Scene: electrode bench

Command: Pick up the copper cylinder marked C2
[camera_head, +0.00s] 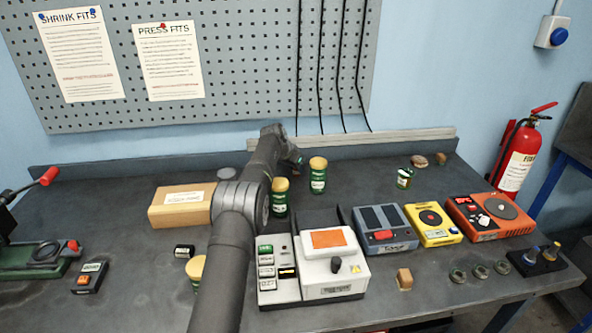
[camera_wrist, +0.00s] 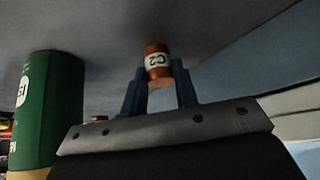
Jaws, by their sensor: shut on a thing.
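In the wrist view, the copper cylinder marked C2 (camera_wrist: 157,63) sits between the two blue-grey fingers of my gripper (camera_wrist: 158,88). The fingers are shut on it, and its white C2 label shows upside down. The grey bench surface lies beyond it; I cannot tell whether the cylinder touches it. In the head view, my gripper (camera_head: 296,160) is at the back of the bench, just behind the green jars, mostly hidden by my own arm.
Two green jars with yellow lids (camera_head: 318,176) (camera_head: 280,198) stand close in front of my gripper; one green jar (camera_wrist: 48,108) fills the left of the wrist view. A cardboard box (camera_head: 182,206) lies left of my arm, and a white press-like device (camera_head: 335,268) to its right.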

